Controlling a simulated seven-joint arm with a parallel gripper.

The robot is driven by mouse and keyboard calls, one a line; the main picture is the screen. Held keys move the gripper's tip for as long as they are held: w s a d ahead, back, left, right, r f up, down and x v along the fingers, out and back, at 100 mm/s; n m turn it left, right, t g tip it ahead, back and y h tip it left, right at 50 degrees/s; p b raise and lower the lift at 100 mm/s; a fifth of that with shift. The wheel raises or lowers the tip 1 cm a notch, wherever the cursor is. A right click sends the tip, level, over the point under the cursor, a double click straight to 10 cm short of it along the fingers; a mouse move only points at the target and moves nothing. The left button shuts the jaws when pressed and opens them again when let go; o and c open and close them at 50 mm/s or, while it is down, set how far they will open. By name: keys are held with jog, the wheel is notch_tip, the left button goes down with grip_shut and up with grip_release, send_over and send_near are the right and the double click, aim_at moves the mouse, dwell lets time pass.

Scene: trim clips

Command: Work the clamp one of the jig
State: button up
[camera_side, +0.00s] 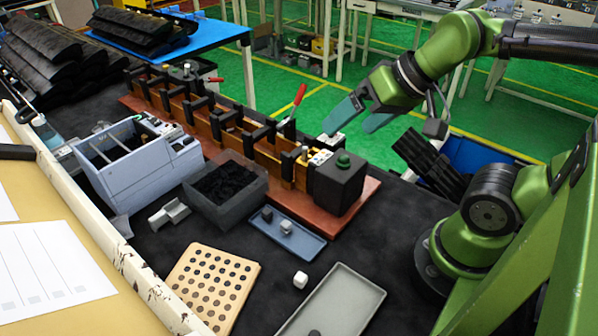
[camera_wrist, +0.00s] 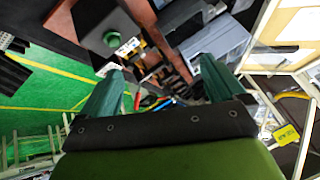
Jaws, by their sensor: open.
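The jig (camera_side: 352,206) is a long reddish-brown wooden base carrying a row of black brackets and a black box with a green button (camera_side: 343,160). Two red clamp handles show in the side view: the nearer one (camera_side: 299,96) stands up at a tilt behind the row, and the farther one (camera_side: 215,80) lies low near the far end. I cannot tell which is clamp one. My gripper (camera_side: 352,127) is open and empty, above and behind the box end, right of the nearer handle and apart from it. In the wrist view, a red handle (camera_wrist: 148,100) shows between the open fingers (camera_wrist: 162,72).
A grey-blue machine (camera_side: 135,165) stands left. Black strips (camera_side: 435,160) stick up at right.

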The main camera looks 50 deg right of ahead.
jog(key=shift+f, duration=0.25)
jog(key=shift+c, duration=1.1)
jog(key=w+d, duration=0.1)
jog(key=w, duration=0.2)
jog(key=w+d+r+m+g, duration=0.1)
jog(key=w+d, duration=0.1)
jog(key=w, duration=0.1)
jog(key=w+d+r+m+g, duration=0.1)
jog(key=w, duration=0.1)
jog(key=shift+w+d+h, duration=0.3)
jog(key=shift+w+d, duration=0.1)
jog(key=c, duration=0.7)
jog(key=m+g+h, duration=0.1)
jog(key=m+g, duration=0.3)
jog(key=m, duration=0.6)
send_near(302, 86)
jog(key=f, duration=0.7)
jog(key=w+f, duration=0.1)
jog(key=f, duration=0.3)
jog(key=shift+a+f, duration=0.15)
jog(key=shift+a, duration=0.05)
grip_shut()
